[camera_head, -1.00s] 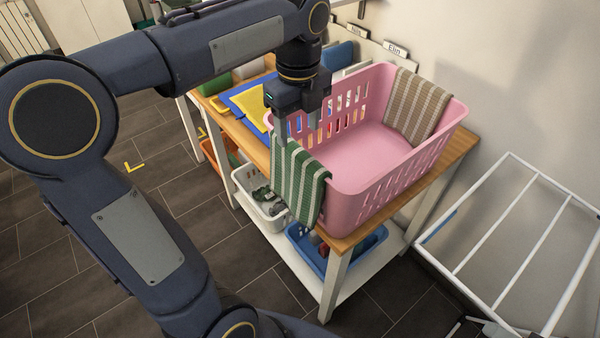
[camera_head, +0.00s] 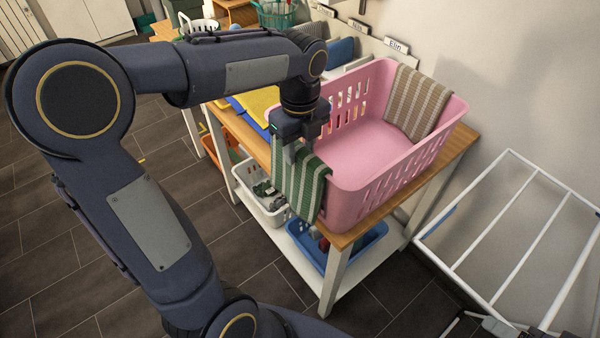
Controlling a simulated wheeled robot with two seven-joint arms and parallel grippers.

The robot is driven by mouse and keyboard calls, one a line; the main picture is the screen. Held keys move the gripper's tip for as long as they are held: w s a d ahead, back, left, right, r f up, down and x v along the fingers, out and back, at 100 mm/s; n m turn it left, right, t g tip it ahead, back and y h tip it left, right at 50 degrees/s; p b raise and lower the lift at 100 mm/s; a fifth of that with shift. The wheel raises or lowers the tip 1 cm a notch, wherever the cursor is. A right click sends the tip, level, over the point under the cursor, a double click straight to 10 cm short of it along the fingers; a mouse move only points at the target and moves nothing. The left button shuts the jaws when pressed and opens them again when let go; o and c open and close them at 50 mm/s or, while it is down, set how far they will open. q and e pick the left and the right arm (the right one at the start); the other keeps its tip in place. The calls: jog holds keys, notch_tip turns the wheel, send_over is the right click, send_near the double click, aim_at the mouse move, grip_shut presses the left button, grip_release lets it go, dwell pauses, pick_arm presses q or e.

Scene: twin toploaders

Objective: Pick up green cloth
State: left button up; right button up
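The green cloth (camera_head: 305,190), green with white stripes, hangs over the near-left rim of a pink laundry basket (camera_head: 385,195). My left gripper (camera_head: 300,152) points down at the cloth's top edge on that rim. Its fingers look apart, with one in front of the cloth's upper edge; the other is partly hidden. The cloth still hangs on the rim. My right gripper is not in view.
A beige striped cloth (camera_head: 418,102) hangs on the basket's far rim. The basket stands on a wooden table (camera_head: 455,150). A white bin (camera_head: 262,208) and a blue bin (camera_head: 325,262) sit on the shelf below. A white drying rack (camera_head: 500,222) stands at right.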

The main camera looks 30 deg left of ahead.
pick_arm(q)
grip_shut()
jog(key=shift+r, duration=0.1)
